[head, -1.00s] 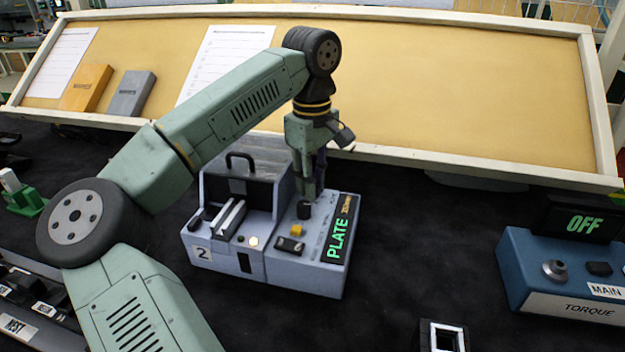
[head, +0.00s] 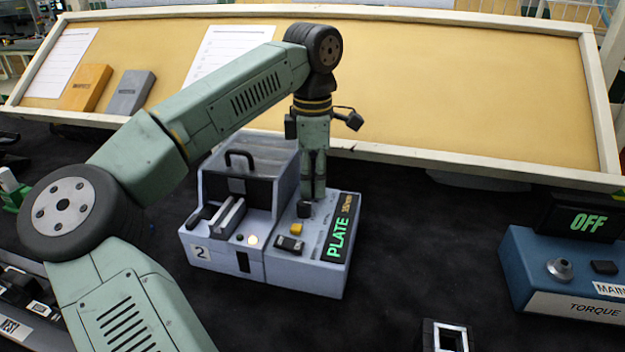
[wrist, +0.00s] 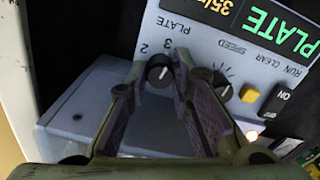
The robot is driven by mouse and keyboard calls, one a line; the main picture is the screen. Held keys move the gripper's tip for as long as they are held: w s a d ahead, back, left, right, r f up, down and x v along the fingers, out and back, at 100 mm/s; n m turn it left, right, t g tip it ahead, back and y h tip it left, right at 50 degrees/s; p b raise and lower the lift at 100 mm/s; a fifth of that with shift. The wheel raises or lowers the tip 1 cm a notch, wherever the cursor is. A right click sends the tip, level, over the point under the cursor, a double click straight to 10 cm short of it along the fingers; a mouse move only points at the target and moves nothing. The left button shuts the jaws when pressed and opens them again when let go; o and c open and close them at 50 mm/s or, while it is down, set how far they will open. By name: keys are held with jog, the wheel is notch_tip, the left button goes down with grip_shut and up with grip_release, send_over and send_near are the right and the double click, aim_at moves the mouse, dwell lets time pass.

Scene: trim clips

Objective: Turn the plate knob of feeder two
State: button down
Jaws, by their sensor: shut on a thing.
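Feeder two (head: 255,268) is a pale grey-blue box marked 2, standing on the dark bench. Its display (head: 341,230) reads PLATE in green with a smaller orange line. My gripper (head: 312,195) points down over the panel beside the display. In the wrist view, my gripper (wrist: 160,76) has its fingertips closed on both sides of the black plate knob (wrist: 157,70). The knob has a white pointer mark, and the numbers 2 and 3 are printed near it. The exact pointer direction is hard to tell.
In the wrist view, the speed knob (wrist: 221,84) sits close beside the right finger, with a yellow button (wrist: 250,93) and an ON/OFF switch (wrist: 282,103) further right. A blue torque unit (head: 560,275) stands right, showing OFF.

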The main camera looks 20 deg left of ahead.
aim_at(312, 183)
jog(key=shift+n, duration=0.9)
jog(key=c, duration=1.7)
grip_release()
notch_tip(312, 183, up, 12)
jog(key=shift+s+f, duration=0.1)
jog(key=shift+s, duration=0.05)
